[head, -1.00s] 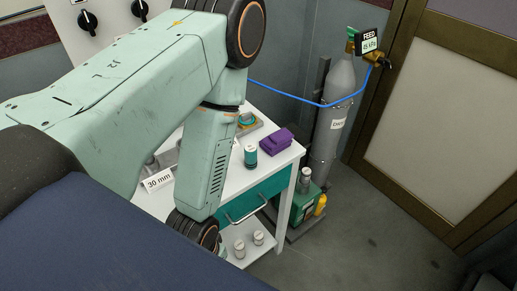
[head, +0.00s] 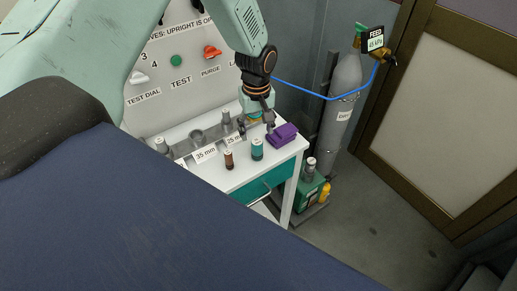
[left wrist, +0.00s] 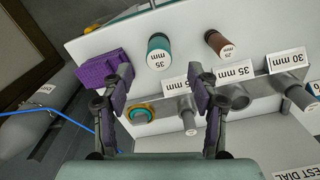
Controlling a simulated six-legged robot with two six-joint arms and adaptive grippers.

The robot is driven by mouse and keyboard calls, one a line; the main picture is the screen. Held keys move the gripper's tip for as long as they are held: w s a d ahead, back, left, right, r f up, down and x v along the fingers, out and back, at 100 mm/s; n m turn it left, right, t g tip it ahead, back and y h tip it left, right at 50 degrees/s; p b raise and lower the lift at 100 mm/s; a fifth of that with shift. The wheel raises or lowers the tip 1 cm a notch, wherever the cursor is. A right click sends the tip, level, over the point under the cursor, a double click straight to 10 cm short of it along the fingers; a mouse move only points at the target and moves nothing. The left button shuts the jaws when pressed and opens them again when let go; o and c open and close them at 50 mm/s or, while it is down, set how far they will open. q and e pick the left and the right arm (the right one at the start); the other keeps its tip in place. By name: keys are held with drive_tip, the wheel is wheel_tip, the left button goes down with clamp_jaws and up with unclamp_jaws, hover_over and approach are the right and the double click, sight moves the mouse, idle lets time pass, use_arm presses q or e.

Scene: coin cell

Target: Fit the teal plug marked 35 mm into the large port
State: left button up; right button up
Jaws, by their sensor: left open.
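The teal plug (head: 257,149) stands upright on the white table in the head view. In the left wrist view the teal plug (left wrist: 158,52) shows a white end marked 35 mm. My left gripper (head: 256,126) is open and empty behind the teal plug. In the left wrist view my left gripper's fingers (left wrist: 160,76) are spread, with the plug beyond the gap, apart from them. A round port with a teal and orange ring (left wrist: 140,113) sits at the end of the grey rack; I cannot tell whether it is the large port. My right gripper is not in view.
A purple block (head: 282,135) lies right of the teal plug, close to one finger. A brown plug (head: 229,160) marked 25 mm stands to its left. The grey rack (left wrist: 262,88) holds grey cylinders and an open hole. A gas cylinder (head: 342,110) stands right of the table.

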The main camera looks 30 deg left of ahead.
sight(257, 141)
use_arm(q)
wheel_tip(257, 141, down, 6)
drive_tip(key=shift+w+a, duration=0.15)
drive_tip(key=shift+d+f, duration=0.25)
drive_tip(key=shift+f, duration=0.2)
drive_tip(key=shift+a+f, duration=0.1)
drive_tip(key=shift+a+f, duration=0.1)
drive_tip(key=shift+a, duration=0.05)
drive_tip(key=shift+c, duration=1)
drive_tip(key=shift+d, duration=0.25)
drive_tip(key=c, duration=0.6)
drive_tip(key=shift+a, duration=0.15)
drive_tip(key=c, duration=0.5)
